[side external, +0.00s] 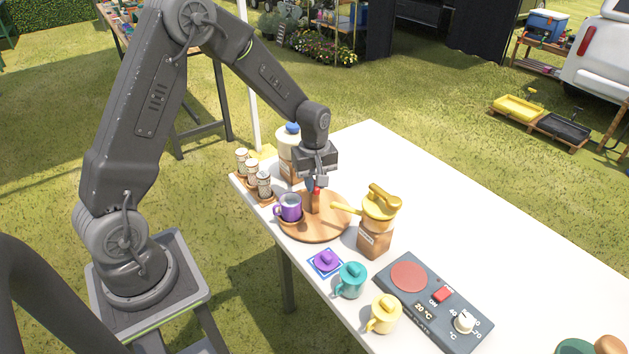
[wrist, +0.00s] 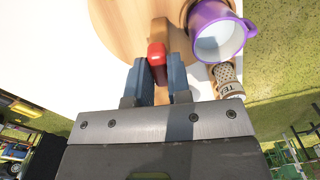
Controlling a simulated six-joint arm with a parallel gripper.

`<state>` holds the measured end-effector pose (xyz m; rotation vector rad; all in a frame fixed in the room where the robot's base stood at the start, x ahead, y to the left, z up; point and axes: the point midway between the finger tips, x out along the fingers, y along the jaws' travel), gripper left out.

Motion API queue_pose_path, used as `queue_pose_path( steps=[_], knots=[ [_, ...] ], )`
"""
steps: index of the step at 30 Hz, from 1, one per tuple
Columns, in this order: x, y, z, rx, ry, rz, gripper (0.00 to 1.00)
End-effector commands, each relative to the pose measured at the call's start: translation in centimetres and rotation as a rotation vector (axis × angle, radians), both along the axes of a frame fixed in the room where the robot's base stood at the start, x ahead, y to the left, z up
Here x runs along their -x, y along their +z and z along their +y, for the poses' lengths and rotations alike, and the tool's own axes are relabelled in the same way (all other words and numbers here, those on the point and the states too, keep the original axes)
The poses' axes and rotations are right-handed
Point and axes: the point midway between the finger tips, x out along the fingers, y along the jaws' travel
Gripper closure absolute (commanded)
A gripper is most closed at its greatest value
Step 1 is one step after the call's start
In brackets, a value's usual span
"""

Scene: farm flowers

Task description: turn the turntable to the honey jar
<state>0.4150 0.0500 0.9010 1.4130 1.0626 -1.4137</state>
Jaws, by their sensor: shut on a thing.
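The turntable (side external: 318,229) is a round wooden board near the table's left end; it also shows in the wrist view (wrist: 122,30). A wooden peg with a red top (wrist: 156,52) stands on it. My gripper (side external: 315,186) is above the board, with its blue fingers shut on the red-topped peg. A purple mug (side external: 290,207) sits at the board's left edge and shows at upper right in the wrist view (wrist: 218,32).
In front are a purple lid (side external: 326,261), a teal mug (side external: 351,281), a yellow mug (side external: 384,315) and a hot plate (side external: 432,306). The table's back right is clear.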

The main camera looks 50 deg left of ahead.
Motion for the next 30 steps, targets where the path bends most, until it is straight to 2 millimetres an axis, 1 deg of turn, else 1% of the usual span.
queue_pose_path(
  steps=[30],
  knots=[
    [-0.03,0.01,0.06,-0.002,0.508,-0.001,1.0]
  ],
)
